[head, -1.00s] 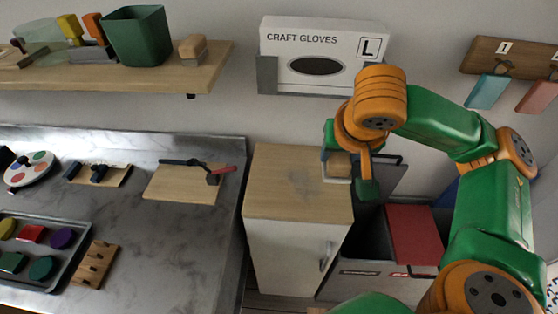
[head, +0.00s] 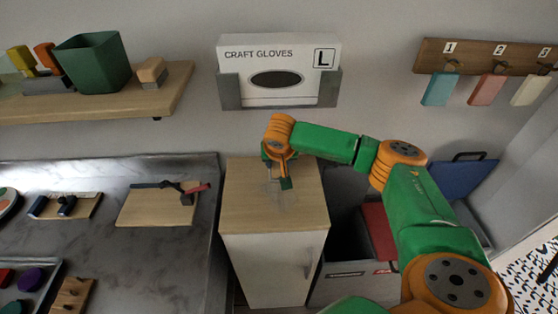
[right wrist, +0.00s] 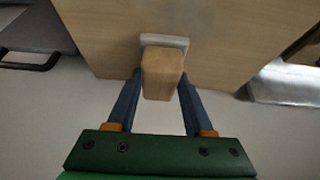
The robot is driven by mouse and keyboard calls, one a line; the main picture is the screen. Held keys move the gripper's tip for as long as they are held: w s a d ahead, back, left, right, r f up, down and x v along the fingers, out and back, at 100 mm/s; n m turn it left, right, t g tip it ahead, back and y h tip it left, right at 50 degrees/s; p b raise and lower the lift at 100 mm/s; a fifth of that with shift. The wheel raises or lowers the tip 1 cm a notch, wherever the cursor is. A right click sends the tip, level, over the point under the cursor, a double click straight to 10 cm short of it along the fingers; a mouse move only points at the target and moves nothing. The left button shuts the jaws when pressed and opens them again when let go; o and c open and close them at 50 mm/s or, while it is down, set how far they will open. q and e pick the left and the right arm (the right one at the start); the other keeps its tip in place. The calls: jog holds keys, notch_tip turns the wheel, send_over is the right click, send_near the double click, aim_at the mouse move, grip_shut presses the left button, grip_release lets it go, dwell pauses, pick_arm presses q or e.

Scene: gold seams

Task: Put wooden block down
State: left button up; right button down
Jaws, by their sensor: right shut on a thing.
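The wooden block (right wrist: 161,72), light wood with a pale grey pad at one end, sits between the two blue fingers of my right gripper (right wrist: 159,98). The gripper is shut on it. In the head view my right gripper (head: 278,178) is over the back part of the small cabinet's wooden top (head: 265,212) and hides most of the block. In the right wrist view the padded end faces the cabinet top. I cannot tell whether the pad touches it. My left gripper is not in view.
The front of the cabinet top is clear. A glove box (head: 280,70) hangs on the wall behind. A grey bin (head: 345,255) with a red lid stands to the right. A steel counter (head: 150,250) is on the left; a shelf (head: 100,105) holds a similar block.

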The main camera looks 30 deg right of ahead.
jog(key=shift+c, duration=1.4)
grip_release()
jog(key=shift+f, duration=0.1)
jog(key=v, duration=1.2)
jog(key=shift+s+a, duration=0.1)
jog(key=shift+s, duration=0.1)
